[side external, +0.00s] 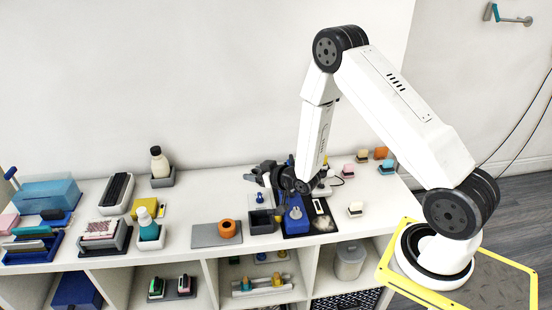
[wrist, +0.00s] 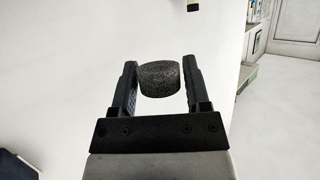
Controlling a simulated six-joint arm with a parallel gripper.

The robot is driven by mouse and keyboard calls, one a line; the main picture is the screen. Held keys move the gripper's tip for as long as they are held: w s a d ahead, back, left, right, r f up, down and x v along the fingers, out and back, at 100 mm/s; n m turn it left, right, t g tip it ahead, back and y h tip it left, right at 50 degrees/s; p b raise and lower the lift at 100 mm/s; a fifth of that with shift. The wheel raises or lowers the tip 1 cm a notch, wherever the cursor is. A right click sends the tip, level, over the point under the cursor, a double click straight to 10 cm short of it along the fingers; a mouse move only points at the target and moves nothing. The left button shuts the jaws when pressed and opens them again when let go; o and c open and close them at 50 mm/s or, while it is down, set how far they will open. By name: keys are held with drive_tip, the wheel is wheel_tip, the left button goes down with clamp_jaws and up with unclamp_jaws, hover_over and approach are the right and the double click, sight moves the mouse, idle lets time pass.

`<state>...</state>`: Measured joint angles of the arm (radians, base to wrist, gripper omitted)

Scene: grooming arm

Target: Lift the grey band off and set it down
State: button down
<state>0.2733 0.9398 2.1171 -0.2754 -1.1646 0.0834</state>
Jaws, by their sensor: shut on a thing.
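My gripper (wrist: 161,85) is shut on a dark grey, speckled round piece, which I take to be the grey band (wrist: 160,78). The band sits between the two black fingers near their tips, and its hole is not visible. In the side view my gripper (side external: 257,173) reaches out to the left from the wrist, above the back part of the white table. The band is too small there to make out clearly. In the wrist view only plain white surface lies behind the band, with nothing seen touching it.
Below my gripper stand a small blue peg (side external: 259,198), a dark open box (side external: 262,222) and a blue tool (side external: 295,219) on a dark mat. An orange ring (side external: 228,229) sits on a grey plate (side external: 204,236). Bare tabletop lies between.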

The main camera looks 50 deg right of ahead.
drive_tip(key=w+a+m+h, duration=0.3)
drive_tip(key=w+a, duration=0.3)
drive_tip(key=a, duration=0.1)
drive_tip(key=m+h, duration=0.2)
drive_tip(key=h, duration=0.2)
hover_over(202, 236)
drive_tip(key=shift+m+t, duration=0.3)
wheel_tip(202, 236, down, 6)
drive_tip(key=shift+f, duration=0.65)
drive_tip(key=shift+f, duration=0.15)
drive_tip(key=shift+f, duration=3.15)
